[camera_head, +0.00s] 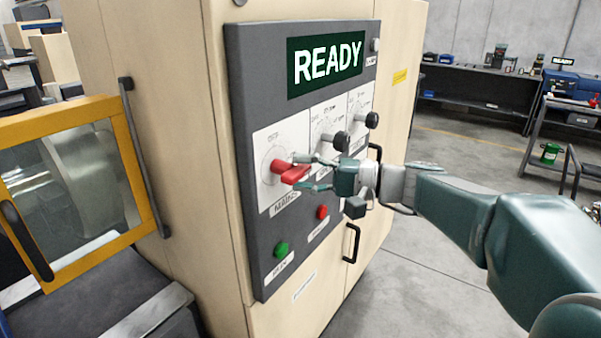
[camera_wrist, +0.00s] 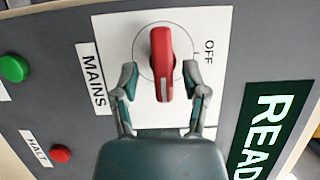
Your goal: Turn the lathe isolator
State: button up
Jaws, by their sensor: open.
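The lathe isolator is a red rotary handle (camera_head: 288,172) on a white plate marked MAINS and OFF, on the dark grey control panel (camera_head: 240,120). In the wrist view the red handle (camera_wrist: 162,64) lies between the two fingers of my gripper (camera_wrist: 160,80), with a gap on each side. My gripper (camera_head: 312,172) is open in front of the handle, and its fingertips are close to it in the head view. Whether a finger touches the handle is hard to tell. The handle's white mark points away from the OFF label.
The panel also has a green READY display (camera_head: 326,65), two black knobs (camera_head: 340,141) (camera_head: 372,120), a green button (camera_head: 281,250) and a red button (camera_head: 322,212). A yellow-framed door (camera_head: 125,170) stands at left. Open floor (camera_head: 430,270) lies at right.

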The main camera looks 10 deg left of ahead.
jog(key=d, duration=1.1)
jog(key=shift+d, duration=0.3)
jog(key=shift+f, duration=0.15)
jog(key=s+d+f+t+h, duration=0.1)
jog(key=s+d+f+h, duration=0.1)
jog(key=s+f+h, duration=0.85)
jog(key=s+d+f+t+h, duration=0.4)
jog(key=s+d+h, duration=0.3)
jog(key=s+d, duration=0.3)
jog(key=shift+d+f+t, duration=0.3)
jog(key=shift+d+f, duration=0.4)
jog(key=shift+d, duration=0.55)
jog(key=shift+h, duration=0.25)
